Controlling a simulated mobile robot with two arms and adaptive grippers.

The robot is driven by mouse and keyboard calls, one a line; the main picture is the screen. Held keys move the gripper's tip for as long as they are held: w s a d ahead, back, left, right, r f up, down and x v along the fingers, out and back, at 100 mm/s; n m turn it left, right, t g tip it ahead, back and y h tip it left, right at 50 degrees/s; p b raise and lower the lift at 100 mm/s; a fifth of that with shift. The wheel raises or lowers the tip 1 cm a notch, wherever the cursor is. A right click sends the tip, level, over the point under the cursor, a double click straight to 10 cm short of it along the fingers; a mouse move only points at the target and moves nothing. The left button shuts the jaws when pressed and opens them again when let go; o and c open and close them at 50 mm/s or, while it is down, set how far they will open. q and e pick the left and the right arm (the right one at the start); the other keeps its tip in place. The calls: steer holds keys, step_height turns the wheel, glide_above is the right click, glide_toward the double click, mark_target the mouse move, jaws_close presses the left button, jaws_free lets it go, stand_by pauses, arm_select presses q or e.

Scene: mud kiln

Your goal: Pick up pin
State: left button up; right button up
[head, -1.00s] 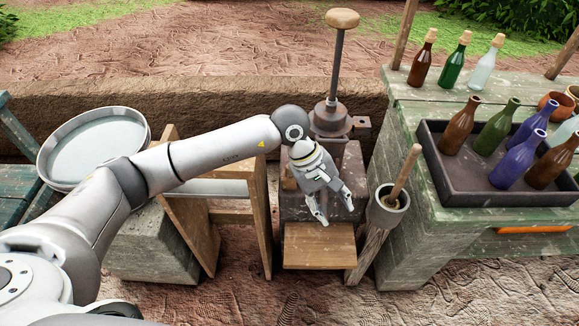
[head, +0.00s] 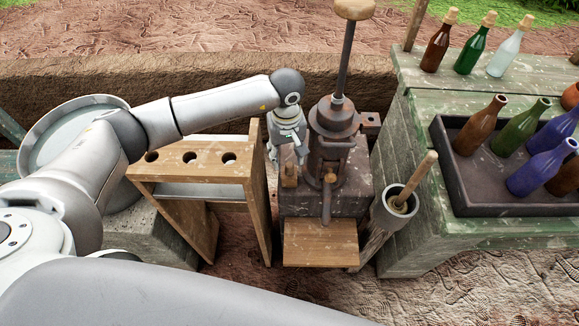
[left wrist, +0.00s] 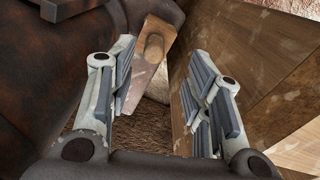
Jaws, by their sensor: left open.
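A small wooden peg (left wrist: 154,46), which looks like the pin, stands out from a pale wooden block (left wrist: 150,72) in the left wrist view. In the head view, a small wooden piece (head: 289,175) shows just left of the dark metal press (head: 331,140), below my left gripper. My left gripper (head: 288,160) is open and points down between the press and the wooden rack. In the left wrist view, its open fingers (left wrist: 163,85) are on either side of the block, with the peg beyond them and nothing held. My right gripper is out of view.
The wooden rack (head: 190,172) with holes stands close on the left. A mortar with a pestle (head: 394,205) stands right of the press. A dark tray (head: 462,190) of bottles is on the green table. A wooden step (head: 320,245) lies in front.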

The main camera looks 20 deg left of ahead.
mark_target(290, 164)
arm_select(q)
steer(key=shift+f, duration=0.35)
steer(key=f, duration=0.1)
steer(key=f+p, duration=0.1)
steer(key=f, duration=0.2)
steer(key=shift+w+d+f, duration=0.15)
steer(key=shift+d+f, duration=0.05)
steer(key=shift+d, duration=0.1)
steer(key=shift+f, duration=0.25)
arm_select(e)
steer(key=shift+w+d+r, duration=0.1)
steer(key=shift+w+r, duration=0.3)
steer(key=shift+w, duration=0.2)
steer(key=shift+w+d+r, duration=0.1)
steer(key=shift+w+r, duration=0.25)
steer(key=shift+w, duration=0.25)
arm_select(q)
steer(key=c, duration=1)
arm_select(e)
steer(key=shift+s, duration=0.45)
